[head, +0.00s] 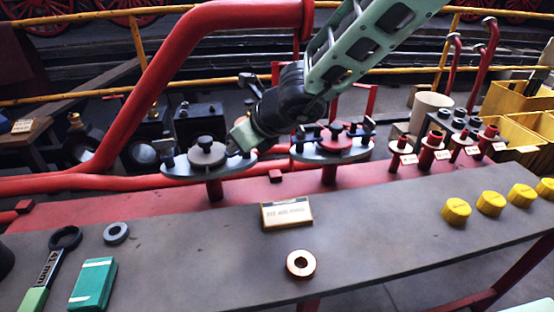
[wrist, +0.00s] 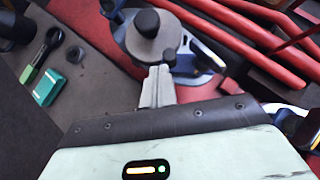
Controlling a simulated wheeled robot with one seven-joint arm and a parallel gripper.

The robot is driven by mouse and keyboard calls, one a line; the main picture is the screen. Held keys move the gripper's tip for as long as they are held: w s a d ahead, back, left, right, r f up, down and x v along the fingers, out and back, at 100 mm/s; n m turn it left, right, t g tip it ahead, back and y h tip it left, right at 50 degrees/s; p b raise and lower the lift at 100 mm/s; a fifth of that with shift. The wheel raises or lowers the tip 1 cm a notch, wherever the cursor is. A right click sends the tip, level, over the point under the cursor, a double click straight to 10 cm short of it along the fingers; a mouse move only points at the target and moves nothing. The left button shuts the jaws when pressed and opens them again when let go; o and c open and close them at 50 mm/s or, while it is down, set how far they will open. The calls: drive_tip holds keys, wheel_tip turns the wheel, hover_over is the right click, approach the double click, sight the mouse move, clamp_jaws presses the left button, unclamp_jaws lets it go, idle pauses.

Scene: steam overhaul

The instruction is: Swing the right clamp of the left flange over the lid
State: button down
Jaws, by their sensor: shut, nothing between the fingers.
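My gripper (head: 236,146) is shut and empty, low at the right side of this flange. In the wrist view its fingertips (wrist: 158,70) are together beside the lid's edge. A small dark upright post (wrist: 169,56), seemingly part of the right clamp, stands right by the fingertips; I cannot tell whether they touch. In the head view my gripper largely hides that clamp.
The right flange (head: 310,155) with a red lid (head: 335,142) stands close by. A large red pipe (head: 150,90) rises behind on the left. On the bench lie a sign (head: 287,213), a copper ring (head: 301,263), a teal box (head: 93,283) and yellow caps (head: 456,211).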

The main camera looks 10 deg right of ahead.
drive_tip(key=m+b, duration=0.1)
drive_tip(key=b, duration=0.1)
drive_tip(key=a+m+t+h+b, duration=0.1)
drive_tip(key=b, duration=0.1)
drive_tip(key=w+a+m+h+b, duration=0.1)
drive_tip(key=b, duration=0.1)
drive_tip(key=shift+f+m+t, duration=0.3)
drive_tip(key=shift+t, duration=0.1)
drive_tip(key=shift+w+a+r+m+t+h+b, duration=0.15)
drive_tip(key=shift+m+h+b, duration=0.15)
drive_tip(key=shift+m+b, duration=0.15)
drive_tip(key=shift+w+a+r+m+t+h+b, duration=0.1)
drive_tip(key=shift+a+m+t+h+b, duration=0.05)
drive_tip(key=shift+m+h+b, duration=0.25)
drive_tip(key=shift+w, duration=0.15)
drive_tip(key=shift+w+a, duration=0.1)
drive_tip(key=shift+a, duration=0.15)
